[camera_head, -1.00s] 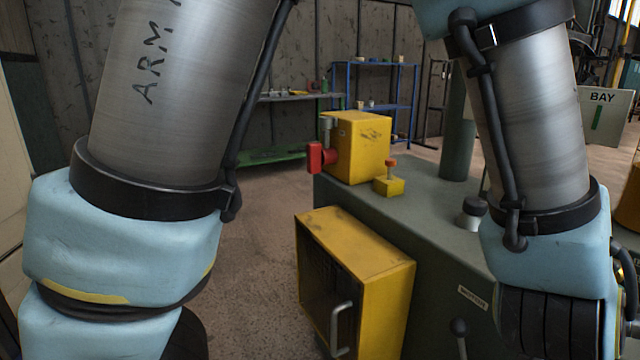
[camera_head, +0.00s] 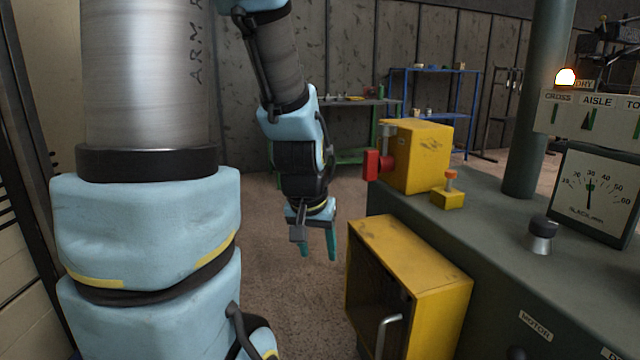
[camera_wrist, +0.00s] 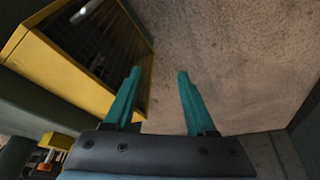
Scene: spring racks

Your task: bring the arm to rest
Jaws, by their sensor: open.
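My gripper (camera_head: 318,246) hangs in the middle of the head view, pointing down, to the left of the open yellow box (camera_head: 440,285). Its two teal fingers are spread with nothing between them. In the wrist view my gripper (camera_wrist: 155,100) is open above bare floor, and the yellow box (camera_wrist: 35,45) is at the upper left. My arm comes down from the top of the head view, bent at the wrist.
A green-grey machine bench (camera_head: 480,270) stands at the right with a yellow block and red switch (camera_head: 372,165), a black knob (camera_head: 541,234) and a dial gauge (camera_head: 596,195). A blue shelf (camera_head: 433,95) is behind. The concrete floor (camera_head: 300,300) below my gripper is clear.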

